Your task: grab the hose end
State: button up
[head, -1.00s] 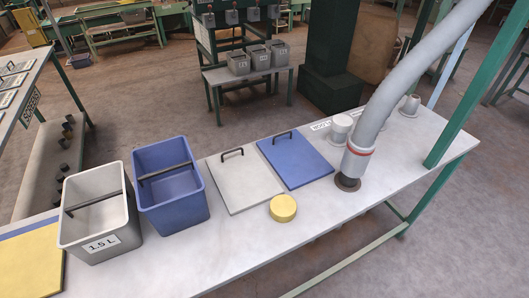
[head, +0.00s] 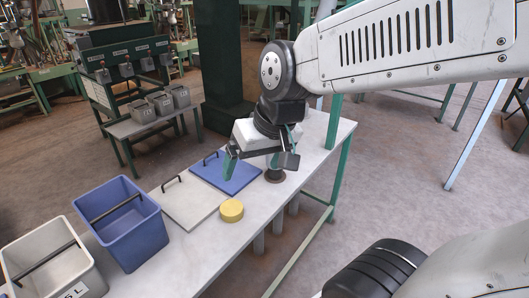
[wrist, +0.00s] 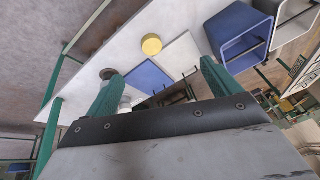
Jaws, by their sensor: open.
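The hose end stands upright on the white table; its dark foot (head: 275,176) shows in the head view just below my gripper, with a little grey above it. My arm hides the rest of the hose. In the wrist view the dark round foot (wrist: 108,73) lies just outside the left finger's tip. My gripper (head: 258,168) is open and empty, tilted down over the table by the hose end. In the wrist view its two teal fingers (wrist: 162,68) are spread wide, with the blue lid between them farther off. I cannot tell whether a finger touches the hose.
A blue lid (head: 228,172), a grey lid (head: 191,203) and a yellow round piece (head: 231,211) lie on the table (head: 190,250). A blue bin (head: 128,232) and a grey bin (head: 50,268) stand at left. A green post (head: 333,122) rises by the table's far right end.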

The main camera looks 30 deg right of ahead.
jog(key=w+f+m+t, duration=0.3)
jog(key=w+f+t, duration=0.1)
jog(key=w, duration=1.2)
jog(key=w+d+f+m+t+h, duration=0.35)
jog(key=w+d+f+h, duration=0.2)
jog(key=w, duration=0.25)
jog(key=s+d+f+m+g+h, duration=0.2)
jog(key=s+d+f+m+h, duration=0.2)
jog(key=d+f+h, duration=0.5)
jog(key=w+d, duration=0.1)
jog(key=d, duration=0.1)
jog(key=w+d+r+h, duration=0.1)
jog(key=d, duration=0.2)
jog(key=w+d+r+h, duration=0.1)
jog(key=d, duration=0.2)
jog(key=shift+w+r, duration=0.1)
jog(key=shift+w, duration=0.25)
jog(key=shift+c, duration=0.3)
jog(key=c, duration=1.2)
jog(key=shift+o, duration=0.2)
